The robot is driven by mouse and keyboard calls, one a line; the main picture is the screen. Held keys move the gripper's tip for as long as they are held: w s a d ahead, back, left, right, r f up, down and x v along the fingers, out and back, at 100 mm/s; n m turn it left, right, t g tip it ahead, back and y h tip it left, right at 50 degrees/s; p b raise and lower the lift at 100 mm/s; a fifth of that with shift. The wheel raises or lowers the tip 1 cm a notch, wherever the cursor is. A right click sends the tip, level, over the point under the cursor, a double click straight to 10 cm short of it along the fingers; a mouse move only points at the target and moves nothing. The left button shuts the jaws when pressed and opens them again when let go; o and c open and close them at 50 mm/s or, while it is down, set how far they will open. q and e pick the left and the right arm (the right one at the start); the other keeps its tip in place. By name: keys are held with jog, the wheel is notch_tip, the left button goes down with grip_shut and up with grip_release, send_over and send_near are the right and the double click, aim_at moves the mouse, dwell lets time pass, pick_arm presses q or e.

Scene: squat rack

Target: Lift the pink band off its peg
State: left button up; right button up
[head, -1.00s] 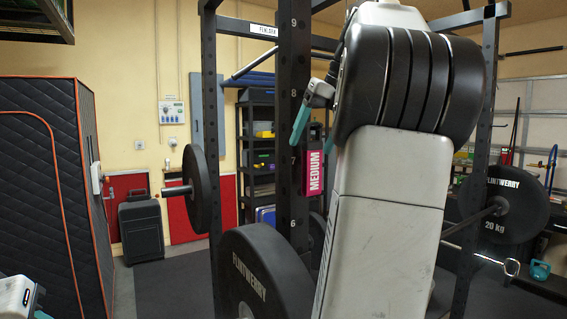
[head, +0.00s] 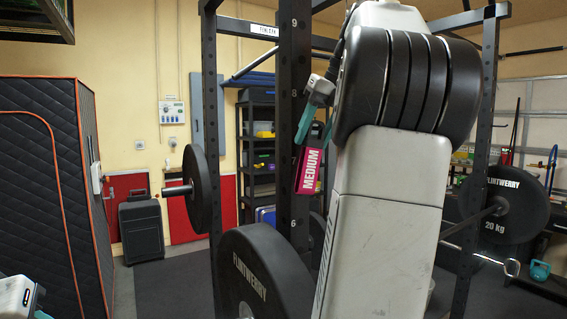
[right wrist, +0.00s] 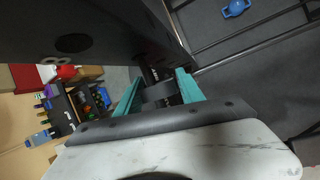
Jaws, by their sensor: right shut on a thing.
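The pink band, with its label reading MEDIUM (head: 310,171), hangs at the rack's near upright, tilted with its lower end to the left. My right gripper (head: 308,122) is just above the label, its teal fingers pointing down. In the right wrist view its fingers (right wrist: 158,92) close on a dark, strap-like piece that I take for the band's upper part. The peg is not clearly visible, so I cannot tell whether the band still touches it. My left gripper (head: 30,298) shows only in part at the bottom left corner.
The numbered rack upright (head: 293,110) stands close beside my right gripper. A large black weight plate (head: 262,275) is below, and another plate (head: 503,198) is at the right. A quilted black box (head: 45,190) fills the left. A blue kettlebell (right wrist: 236,8) lies on the floor.

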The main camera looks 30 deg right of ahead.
jog(key=shift+d+r, duration=0.15)
jog(key=shift+r, duration=0.1)
grip_shut()
jog(key=shift+s, duration=0.1)
jog(key=s, duration=1.1)
jog(key=shift+s+d+r, duration=0.25)
jog(key=shift+d+r, duration=0.05)
jog(key=shift+d, duration=0.15)
dwell(0.5)
